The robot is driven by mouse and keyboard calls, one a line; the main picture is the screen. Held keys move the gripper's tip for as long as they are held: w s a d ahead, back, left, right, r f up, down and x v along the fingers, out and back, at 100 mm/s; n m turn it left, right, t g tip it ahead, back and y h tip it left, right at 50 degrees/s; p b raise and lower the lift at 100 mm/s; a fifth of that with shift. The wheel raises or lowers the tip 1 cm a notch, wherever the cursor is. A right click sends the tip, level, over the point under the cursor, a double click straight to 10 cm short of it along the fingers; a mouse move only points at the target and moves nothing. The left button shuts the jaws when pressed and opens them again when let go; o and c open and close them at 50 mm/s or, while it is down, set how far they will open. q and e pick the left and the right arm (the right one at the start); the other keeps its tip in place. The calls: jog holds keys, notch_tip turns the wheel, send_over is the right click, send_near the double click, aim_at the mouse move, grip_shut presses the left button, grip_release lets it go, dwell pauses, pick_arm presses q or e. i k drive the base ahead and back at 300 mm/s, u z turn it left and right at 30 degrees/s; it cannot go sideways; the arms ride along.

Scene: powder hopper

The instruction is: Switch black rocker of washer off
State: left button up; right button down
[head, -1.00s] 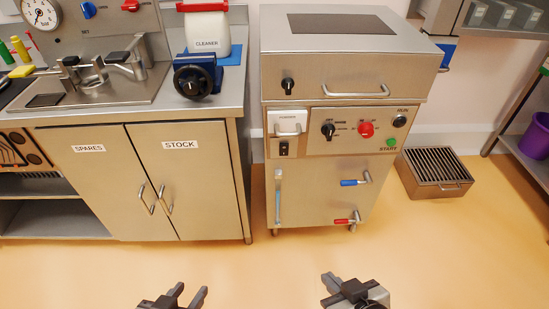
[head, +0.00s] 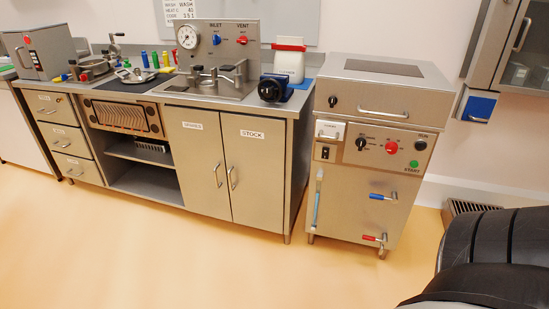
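The washer (head: 352,190) is a steel cabinet with a lid, standing right of the counter. Its control panel has a small black rocker (head: 325,153) on the left, below a white drawer front (head: 328,130). The rocker is too small for me to tell which way it is tipped. A black knob (head: 361,144), a red knob (head: 391,147), another black knob (head: 420,145) and a green start button (head: 413,163) are to its right. Neither gripper is in view. A black arm link of mine fills the lower right corner, well apart from the rocker.

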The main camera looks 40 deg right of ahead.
aim_at(325, 151)
jog(key=z, duration=0.05)
jog(key=i, duration=1.7)
jog(key=z, duration=1.55)
jog(key=i, duration=0.6)
jog(key=z, duration=0.55)
jog(key=i, duration=0.5)
jog(key=z, duration=0.05)
